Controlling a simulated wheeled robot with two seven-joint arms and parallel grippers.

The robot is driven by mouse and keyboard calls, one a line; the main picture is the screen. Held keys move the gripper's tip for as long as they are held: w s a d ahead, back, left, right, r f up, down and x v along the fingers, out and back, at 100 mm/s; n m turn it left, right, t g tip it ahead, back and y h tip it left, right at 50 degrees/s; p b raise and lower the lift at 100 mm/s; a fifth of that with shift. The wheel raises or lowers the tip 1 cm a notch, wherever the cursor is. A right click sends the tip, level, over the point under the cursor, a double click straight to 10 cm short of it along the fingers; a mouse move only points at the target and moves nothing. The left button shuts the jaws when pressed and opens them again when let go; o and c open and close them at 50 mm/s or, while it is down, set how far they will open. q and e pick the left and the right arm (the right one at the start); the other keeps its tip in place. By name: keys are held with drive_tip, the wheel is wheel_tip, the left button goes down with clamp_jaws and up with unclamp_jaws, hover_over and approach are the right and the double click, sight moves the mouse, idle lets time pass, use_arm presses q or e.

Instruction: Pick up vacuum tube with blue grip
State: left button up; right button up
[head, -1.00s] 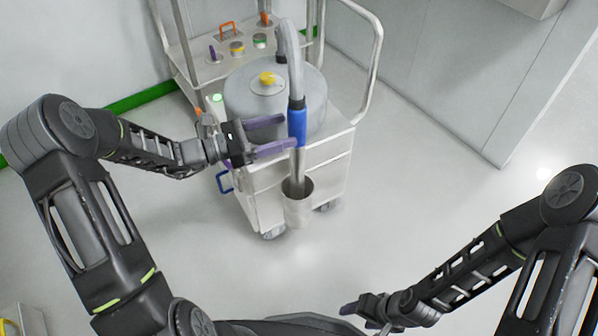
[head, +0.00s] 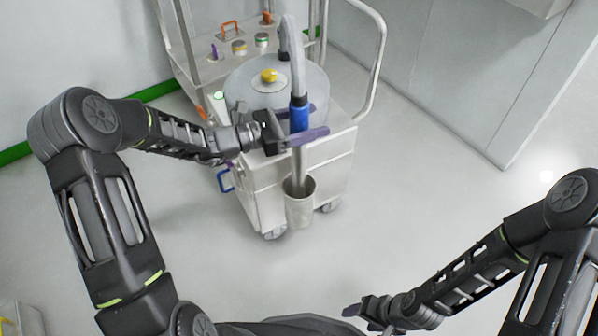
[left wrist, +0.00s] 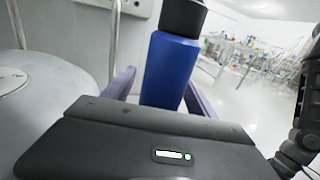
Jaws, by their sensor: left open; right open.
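The vacuum tube (head: 293,66) stands upright at the front of a cart, its grey hose curving up and its lower metal end inside a cup-shaped holder (head: 300,205). Its blue grip (head: 299,119) is in the middle, and in the left wrist view the blue grip (left wrist: 170,70) shows between the two purple fingers. My left gripper (head: 306,125) is open, with its fingers on either side of the tube at the grip's height. Contact cannot be made out. My right gripper (head: 362,310) is low in the head view, open and empty, away from the cart.
The white cart (head: 262,183) carries a round grey drum lid (head: 240,84) with a yellow knob (head: 269,75) just behind the tube. A metal handle rail (head: 378,60) rises at its right. The floor in front and to the right is clear.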

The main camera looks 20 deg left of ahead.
use_arm(q)
drive_tip(key=shift+c, duration=0.6)
drive_tip(key=shift+r, duration=0.1)
drive_tip(key=c, duration=1.3)
